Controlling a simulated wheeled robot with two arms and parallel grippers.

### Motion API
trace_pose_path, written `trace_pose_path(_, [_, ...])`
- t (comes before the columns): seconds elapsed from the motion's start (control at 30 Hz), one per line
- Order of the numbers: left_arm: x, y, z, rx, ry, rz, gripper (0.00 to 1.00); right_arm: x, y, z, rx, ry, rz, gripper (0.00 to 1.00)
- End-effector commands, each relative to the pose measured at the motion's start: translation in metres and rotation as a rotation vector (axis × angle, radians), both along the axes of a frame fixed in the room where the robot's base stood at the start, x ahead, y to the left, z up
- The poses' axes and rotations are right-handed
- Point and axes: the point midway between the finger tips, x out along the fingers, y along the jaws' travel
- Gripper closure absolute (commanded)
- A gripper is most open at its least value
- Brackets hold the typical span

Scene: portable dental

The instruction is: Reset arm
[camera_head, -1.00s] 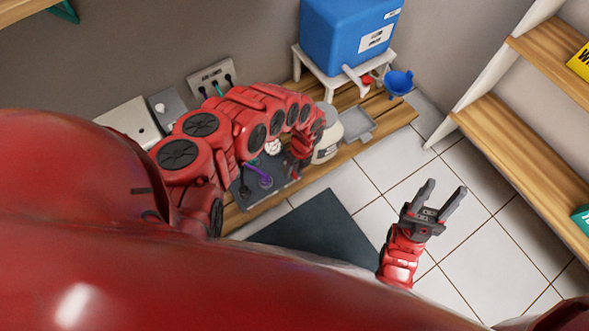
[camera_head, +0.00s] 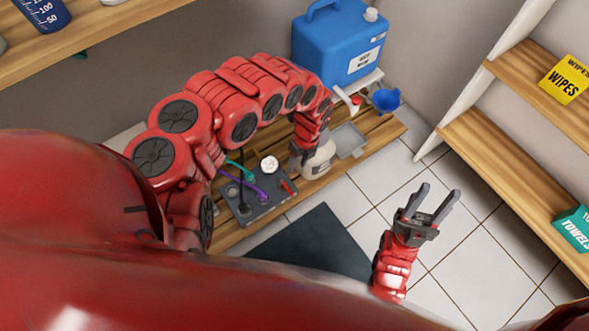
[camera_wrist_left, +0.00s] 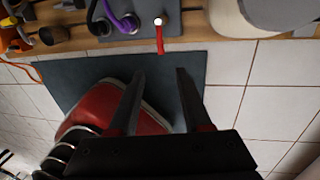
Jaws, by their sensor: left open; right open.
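My left arm (camera_head: 265,95) is red and arches in from the left over the wooden bench. Its left gripper (camera_head: 302,162) is only partly visible at the arm's end, beside the white jug. In the left wrist view the left gripper (camera_wrist_left: 158,75) is open, with nothing between its two dark fingers, above the floor mat. My right gripper (camera_head: 438,190) is open and empty, held over the tiled floor with its fingers pointing up in the head view.
A grey panel (camera_head: 262,210) with coloured hoses and a white jug (camera_head: 322,163) stand on the bench, near a grey tray (camera_head: 349,140). A blue container (camera_head: 335,45) stands behind. A dark mat (camera_head: 318,240) lies on the floor. Shelves (camera_head: 500,155) stand right.

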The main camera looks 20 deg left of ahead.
Motion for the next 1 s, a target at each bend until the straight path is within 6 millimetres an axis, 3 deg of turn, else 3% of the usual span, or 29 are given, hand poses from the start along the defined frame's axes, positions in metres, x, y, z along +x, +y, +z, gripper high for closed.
trace_pose_path(0.03, [0.002,0.000,0.010,0.000,-0.002,0.001,0.51,0.000,0.000,0.006,0.000,0.000,0.000,0.53])
trace_pose_path(0.2, [0.002,-0.002,0.018,-0.001,0.002,0.002,0.51,0.000,0.000,0.009,0.000,0.000,0.000,0.53])
trace_pose_path(0.8, [0.004,-0.005,0.017,-0.005,-0.005,0.004,0.51,0.000,0.000,0.008,0.000,0.000,0.000,0.53])
trace_pose_path(0.9, [0.017,-0.022,0.010,-0.047,-0.054,0.037,0.51,0.000,0.000,0.008,0.000,0.000,0.000,0.53])
trace_pose_path(1.0, [0.049,-0.063,-0.003,-0.153,-0.171,0.130,0.51,0.000,0.000,0.008,0.000,0.000,0.000,0.53])
